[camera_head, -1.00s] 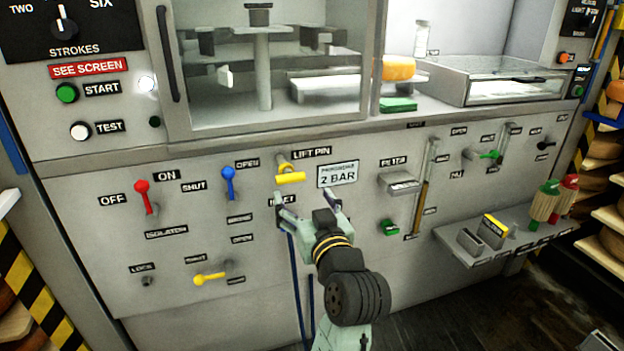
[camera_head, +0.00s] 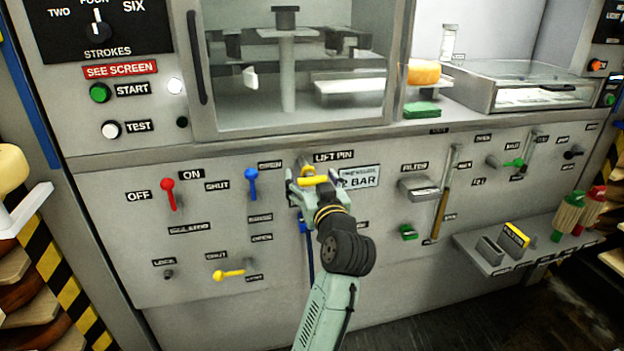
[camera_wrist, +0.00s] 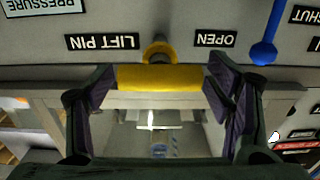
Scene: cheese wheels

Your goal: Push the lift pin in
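The lift pin (camera_head: 314,181) is a yellow crossbar handle on a short stem on the grey panel, below the LIFT PIN label (camera_head: 333,156). It stands out from the panel. My gripper (camera_head: 313,176) is in front of it, fingers spread, one on each side of the crossbar. The wrist view is upside down: the yellow crossbar (camera_wrist: 159,77) lies level between the fingers of my gripper (camera_wrist: 160,88), close to both. I cannot tell whether they touch its ends. The round collar (camera_wrist: 158,52) at its stem shows behind the bar.
A blue lever (camera_head: 251,182) and a red lever (camera_head: 168,192) are to the left. A 2 BAR plate (camera_head: 361,177) is just right, partly covered by my gripper. A yellow lever (camera_head: 228,274) sits lower left. A shelf (camera_head: 500,262) juts out at lower right.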

